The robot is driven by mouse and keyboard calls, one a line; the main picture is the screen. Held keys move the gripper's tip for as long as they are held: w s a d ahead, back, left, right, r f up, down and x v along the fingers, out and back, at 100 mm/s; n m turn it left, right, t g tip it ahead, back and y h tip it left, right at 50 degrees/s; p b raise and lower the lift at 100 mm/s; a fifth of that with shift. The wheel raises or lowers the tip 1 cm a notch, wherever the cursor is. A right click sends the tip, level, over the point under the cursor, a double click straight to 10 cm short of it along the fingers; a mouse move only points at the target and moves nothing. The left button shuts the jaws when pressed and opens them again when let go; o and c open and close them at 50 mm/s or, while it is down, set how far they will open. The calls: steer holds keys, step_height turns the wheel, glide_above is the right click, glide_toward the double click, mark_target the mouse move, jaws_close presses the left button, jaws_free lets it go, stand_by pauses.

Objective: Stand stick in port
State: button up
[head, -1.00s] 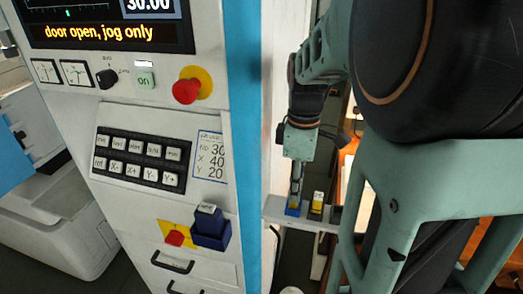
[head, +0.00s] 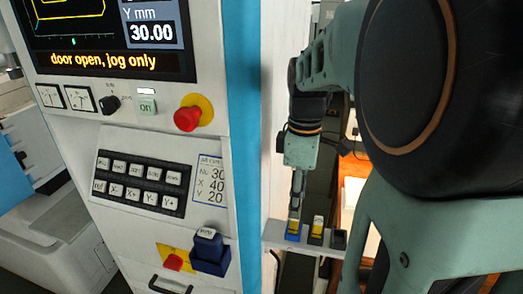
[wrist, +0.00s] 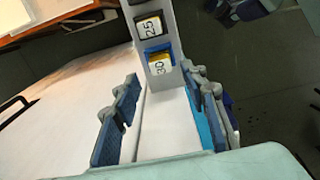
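A small blue stick (head: 293,232) with a yellow-and-white top stands in a slot at the left end of a narrow grey shelf. In the wrist view its top (wrist: 158,63) reads 30. My gripper (head: 297,205) points down just above it. The wrist view shows both blue-padded fingers (wrist: 158,80) spread apart, with the stick lying just beyond the tips and nothing held. A second, black stick (wrist: 150,26) labelled 25 stands beside it; it also shows in the head view (head: 317,230). I cannot tell for certain which part is the port.
The grey shelf (head: 270,243) juts from the white machine cabinet. A dark blue box (head: 209,255) with a labelled block on top, a red button (head: 172,263) and a keypad (head: 142,182) are on its front. A card (head: 210,178) lists numbers. The screen (head: 110,40) reads "door open, jog only".

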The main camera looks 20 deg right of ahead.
step_height(320, 180, up, 9)
steer(key=shift+d+f, duration=0.1)
stand_by(0.4)
